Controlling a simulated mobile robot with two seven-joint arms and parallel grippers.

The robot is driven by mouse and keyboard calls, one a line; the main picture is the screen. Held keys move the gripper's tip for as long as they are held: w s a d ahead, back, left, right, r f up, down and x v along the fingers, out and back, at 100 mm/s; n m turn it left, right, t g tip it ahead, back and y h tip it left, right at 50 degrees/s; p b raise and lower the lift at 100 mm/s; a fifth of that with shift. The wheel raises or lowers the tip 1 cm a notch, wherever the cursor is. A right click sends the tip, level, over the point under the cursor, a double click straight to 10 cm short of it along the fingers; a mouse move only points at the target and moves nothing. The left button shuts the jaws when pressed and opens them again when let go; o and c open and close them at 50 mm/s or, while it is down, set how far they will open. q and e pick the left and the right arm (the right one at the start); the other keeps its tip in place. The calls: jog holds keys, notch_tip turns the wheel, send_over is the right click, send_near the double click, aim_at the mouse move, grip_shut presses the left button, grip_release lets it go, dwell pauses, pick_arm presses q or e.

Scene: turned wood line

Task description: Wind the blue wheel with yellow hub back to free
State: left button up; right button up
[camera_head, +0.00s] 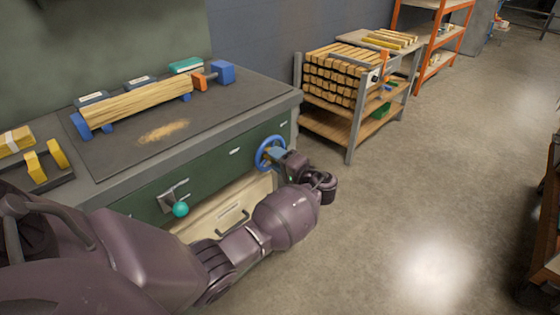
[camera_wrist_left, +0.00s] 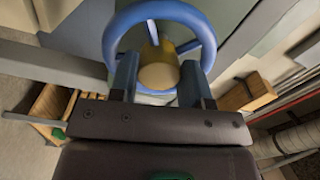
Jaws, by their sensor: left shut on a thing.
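The blue wheel with yellow hub (camera_head: 262,147) sits on the green front of the workbench, near its right end. It also shows large in the left wrist view (camera_wrist_left: 160,12), with its yellow hub (camera_wrist_left: 159,70) in the middle and spokes running to the blue rim. My left gripper (camera_head: 279,154) reaches the wheel from the front right and is shut on it. In the left wrist view its two fingers (camera_wrist_left: 159,82) stand on either side of the hub, inside the lower rim. My right gripper is not in view.
A teal-knobbed crank (camera_head: 180,209) sticks out of the bench front, left of the wheel. On the bench top a wood blank (camera_head: 137,104) lies between blue supports. A wooden rack with stacked square lengths (camera_head: 337,77) stands right of the bench.

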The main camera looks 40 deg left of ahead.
pick_arm(q)
jog(key=n+b, duration=0.3)
jog(key=n, duration=0.3)
jog(key=n+b, duration=0.4)
jog(key=n, duration=0.2)
jog(key=n+b, duration=0.4)
jog(key=n, duration=0.2)
jog(key=shift+w+f, duration=0.2)
jog(key=shift+f, duration=0.1)
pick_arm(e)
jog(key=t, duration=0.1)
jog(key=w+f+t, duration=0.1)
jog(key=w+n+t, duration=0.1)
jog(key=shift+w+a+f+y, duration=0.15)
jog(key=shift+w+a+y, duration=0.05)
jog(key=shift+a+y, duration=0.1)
pick_arm(q)
jog(key=shift+r+n+b, duration=0.15)
jog(key=shift+n+b, duration=0.15)
jog(key=shift+n, duration=0.1)
jog(key=o, duration=0.9)
jog(key=shift+d, duration=0.15)
jog(key=d, duration=0.3)
jog(key=d+p, duration=0.1)
jog(key=d, duration=0.6)
jog(key=shift+s+d, duration=0.3)
jog(key=shift+s, duration=0.1)
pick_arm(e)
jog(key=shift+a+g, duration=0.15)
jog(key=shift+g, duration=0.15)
